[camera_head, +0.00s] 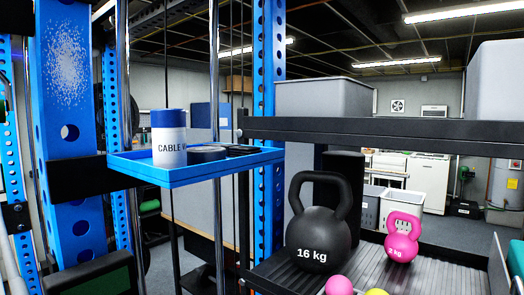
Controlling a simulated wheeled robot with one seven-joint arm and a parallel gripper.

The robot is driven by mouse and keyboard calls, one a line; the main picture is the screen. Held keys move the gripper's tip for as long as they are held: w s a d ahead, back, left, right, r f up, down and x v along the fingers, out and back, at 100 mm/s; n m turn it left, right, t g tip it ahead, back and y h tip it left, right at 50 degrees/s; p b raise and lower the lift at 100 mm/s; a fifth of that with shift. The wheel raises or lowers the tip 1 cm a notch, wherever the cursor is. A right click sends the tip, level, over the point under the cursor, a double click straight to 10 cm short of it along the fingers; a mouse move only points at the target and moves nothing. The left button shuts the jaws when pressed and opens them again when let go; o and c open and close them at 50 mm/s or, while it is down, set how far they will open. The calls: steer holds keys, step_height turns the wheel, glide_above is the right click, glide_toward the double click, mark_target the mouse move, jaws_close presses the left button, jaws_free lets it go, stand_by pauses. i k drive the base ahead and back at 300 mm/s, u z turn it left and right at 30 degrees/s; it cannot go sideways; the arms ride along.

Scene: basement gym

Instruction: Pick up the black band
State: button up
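A blue tray (178,172) is fixed to the rack at mid-height, left of centre. On it, right of a white and blue canister, lies a low round black item (206,154). A second flat black item (240,150) lies to its right, near the tray's right end. Both are dark and small, and I cannot tell which one is the black band. My gripper is not in view.
The canister (169,140), lettered "CABLE W", stands upright on the tray. Blue uprights (70,120) and thin vertical rods flank the tray. Right of it, a black shelf rack (380,132) holds a 16 kg kettlebell (318,225), a pink kettlebell (402,240) and grey bins (318,97).

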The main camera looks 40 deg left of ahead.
mark_target(234, 150)
steer(key=k, duration=0.35)
steer(key=u, duration=0.95)
steer(key=i, duration=0.5)
